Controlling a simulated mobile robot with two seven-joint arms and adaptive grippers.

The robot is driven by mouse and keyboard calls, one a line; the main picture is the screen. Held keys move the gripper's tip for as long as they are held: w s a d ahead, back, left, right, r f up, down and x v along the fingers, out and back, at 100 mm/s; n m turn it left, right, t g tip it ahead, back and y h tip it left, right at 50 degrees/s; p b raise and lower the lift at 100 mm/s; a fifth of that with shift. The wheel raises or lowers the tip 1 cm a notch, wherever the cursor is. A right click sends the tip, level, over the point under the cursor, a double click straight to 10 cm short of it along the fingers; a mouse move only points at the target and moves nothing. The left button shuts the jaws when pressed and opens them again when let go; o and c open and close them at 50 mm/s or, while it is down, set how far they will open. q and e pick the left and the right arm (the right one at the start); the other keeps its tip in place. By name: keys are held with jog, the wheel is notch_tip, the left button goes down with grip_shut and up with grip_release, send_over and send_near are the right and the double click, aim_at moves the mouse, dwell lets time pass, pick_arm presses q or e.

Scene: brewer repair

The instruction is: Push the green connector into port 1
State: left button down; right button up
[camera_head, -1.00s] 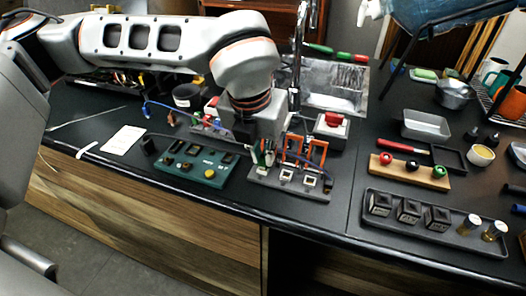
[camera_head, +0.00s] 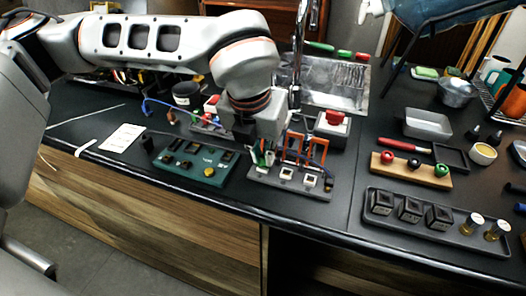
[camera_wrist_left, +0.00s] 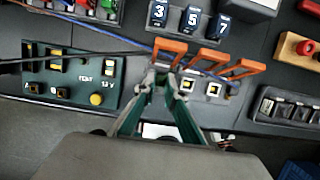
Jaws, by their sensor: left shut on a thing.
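My left gripper (camera_head: 262,160) points down at the left end of a grey port block (camera_head: 290,185). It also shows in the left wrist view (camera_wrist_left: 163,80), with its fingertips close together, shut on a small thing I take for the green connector. The connector is mostly hidden between the fingers. The fingertips are at the leftmost port position, just below the left orange latch (camera_wrist_left: 170,46). Whether the connector is seated there cannot be seen. Two square ports, a middle one (camera_wrist_left: 187,86) and a right one (camera_wrist_left: 213,89), are uncovered. My right gripper is not in view.
A green test panel (camera_head: 195,163) lies left of the block. A dark cable (camera_wrist_left: 100,54) crosses over it towards the gripper. Numbered dark blocks (camera_wrist_left: 192,20) stand behind the latches. A black tray (camera_head: 420,225) and a wooden button bar (camera_head: 405,172) are to the right.

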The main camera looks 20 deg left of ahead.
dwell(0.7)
pick_arm(q)
jog(key=c, duration=2)
grip_release()
jog(key=shift+r, duration=0.1)
jog(key=v, duration=1.2)
